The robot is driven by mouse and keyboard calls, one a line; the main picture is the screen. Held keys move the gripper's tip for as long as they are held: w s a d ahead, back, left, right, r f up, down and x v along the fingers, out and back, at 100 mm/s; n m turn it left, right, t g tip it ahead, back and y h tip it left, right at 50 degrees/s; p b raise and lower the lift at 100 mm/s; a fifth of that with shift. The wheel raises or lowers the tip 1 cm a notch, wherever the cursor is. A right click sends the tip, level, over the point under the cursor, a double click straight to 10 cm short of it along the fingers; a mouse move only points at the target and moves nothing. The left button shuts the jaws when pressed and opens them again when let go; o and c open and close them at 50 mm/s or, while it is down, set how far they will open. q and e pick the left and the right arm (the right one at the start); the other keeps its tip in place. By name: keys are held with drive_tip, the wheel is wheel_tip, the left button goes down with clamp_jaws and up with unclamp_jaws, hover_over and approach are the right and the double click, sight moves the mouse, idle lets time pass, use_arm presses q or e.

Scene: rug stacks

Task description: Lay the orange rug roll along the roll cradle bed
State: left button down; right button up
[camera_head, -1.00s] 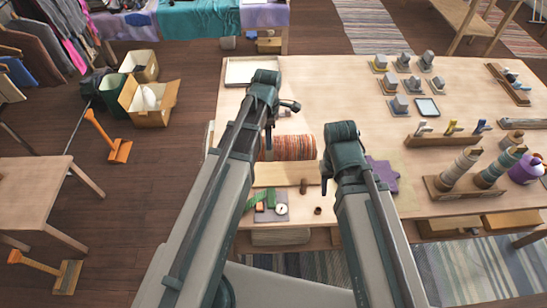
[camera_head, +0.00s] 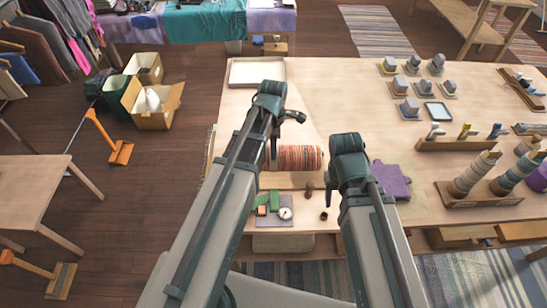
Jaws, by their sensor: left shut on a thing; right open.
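The orange rug roll (camera_head: 300,158), with multicoloured stripes, lies crosswise near the front left of the big table in the head view. My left gripper (camera_head: 273,154) is at the roll's left end, shut on it; my arm hides most of the jaws and that end. A pale wooden strip (camera_head: 288,181), which looks like part of the roll cradle bed, runs along the roll's near side. I cannot tell whether the roll touches the bed. My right gripper (camera_head: 330,193) is open and empty, to the right of the roll and nearer the front edge.
A purple cloth (camera_head: 391,181) lies right of my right arm. A mat with a green tool and a round dial (camera_head: 285,213) lies at the front edge. A white tray (camera_head: 257,72) is at the back left.

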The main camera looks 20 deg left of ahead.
use_arm(q)
drive_tip(key=shift+f+b, duration=1.9)
drive_tip(key=shift+r, duration=0.1)
drive_tip(key=shift+c, duration=0.8)
unclamp_jaws()
